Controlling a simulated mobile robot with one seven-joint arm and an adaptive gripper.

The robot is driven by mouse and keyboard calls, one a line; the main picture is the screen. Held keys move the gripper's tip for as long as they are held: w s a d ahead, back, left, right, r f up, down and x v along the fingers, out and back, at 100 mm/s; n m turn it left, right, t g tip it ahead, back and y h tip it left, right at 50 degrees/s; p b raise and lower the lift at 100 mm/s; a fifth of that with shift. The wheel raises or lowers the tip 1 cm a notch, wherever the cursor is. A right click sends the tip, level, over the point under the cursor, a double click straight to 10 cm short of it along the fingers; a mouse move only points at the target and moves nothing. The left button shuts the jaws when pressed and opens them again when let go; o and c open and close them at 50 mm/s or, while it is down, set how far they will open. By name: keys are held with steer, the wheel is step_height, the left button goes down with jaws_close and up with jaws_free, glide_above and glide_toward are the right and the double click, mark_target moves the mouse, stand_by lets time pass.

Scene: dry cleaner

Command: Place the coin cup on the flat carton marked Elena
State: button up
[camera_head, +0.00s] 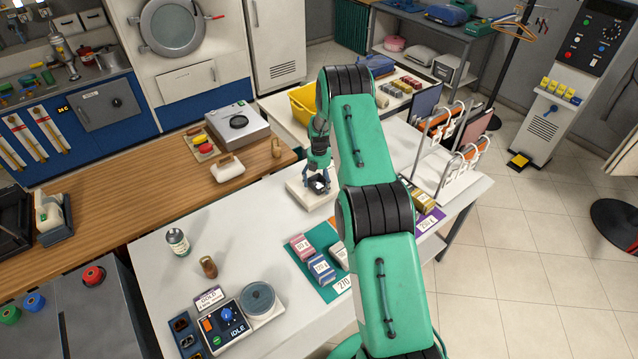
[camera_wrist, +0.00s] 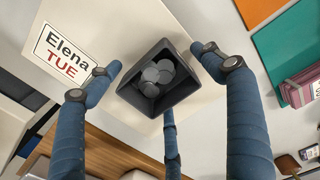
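The coin cup (camera_wrist: 181,97) is a dark square cup with several grey coins inside. In the wrist view it rests upright on the flat white carton (camera_wrist: 122,32), whose label (camera_wrist: 66,54) reads "Elena TUE". In the head view the carton (camera_head: 312,203) lies on the white counter, with the cup (camera_head: 319,186) on it under my gripper (camera_head: 318,180). In the wrist view my gripper's blue fingers (camera_wrist: 158,72) are spread around the cup. A gap shows between the left fingertip and the cup; the right fingertip is close to its corner, and contact there is unclear.
A teal mat (camera_head: 318,282) with small labelled boxes lies in front of the carton. A yellow tub (camera_head: 303,104) stands behind, and a white rack (camera_head: 455,165) stands right. A scale (camera_head: 258,298), jar (camera_head: 177,242) and brown stamp (camera_head: 208,267) stand front left. Counter left of the carton is clear.

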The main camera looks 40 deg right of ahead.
mark_target(319, 187)
steer(key=shift+r, duration=0.2)
step_height(319, 187, up, 12)
steer(key=shift+b, duration=0.4)
stand_by(0.5)
stand_by(0.5)
